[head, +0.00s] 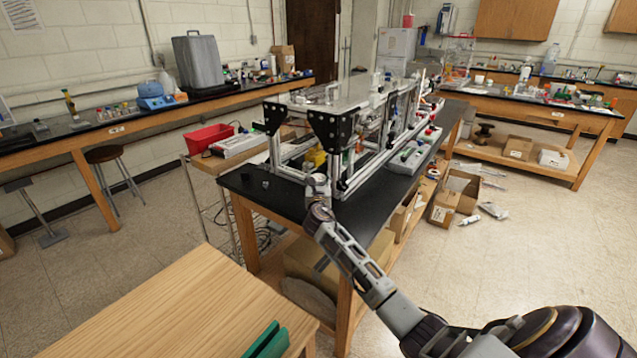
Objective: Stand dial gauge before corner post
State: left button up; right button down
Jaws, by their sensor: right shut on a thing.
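The extrusion frame (355,175) stands on the black-topped bench, with silver bars and black corner plates. Its near corner post (335,170) runs down below a black drilled corner plate (328,131). My right arm reaches in from the lower right. My right gripper (318,190) is at the bench's near edge, just in front of the foot of this post in the picture. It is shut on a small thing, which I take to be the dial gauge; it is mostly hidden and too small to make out. I cannot tell whether it touches the bench. My left gripper is not in view.
Two small dark items (264,184) lie on the black bench top (285,200) left of the gripper; the top is bare around them. A wooden table (190,315) is at the lower left.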

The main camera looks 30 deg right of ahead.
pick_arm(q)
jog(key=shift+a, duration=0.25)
pick_arm(e)
jog(key=c, duration=0.9)
grip_release()
jog(key=shift+f, duration=0.1)
jog(key=o, duration=0.3)
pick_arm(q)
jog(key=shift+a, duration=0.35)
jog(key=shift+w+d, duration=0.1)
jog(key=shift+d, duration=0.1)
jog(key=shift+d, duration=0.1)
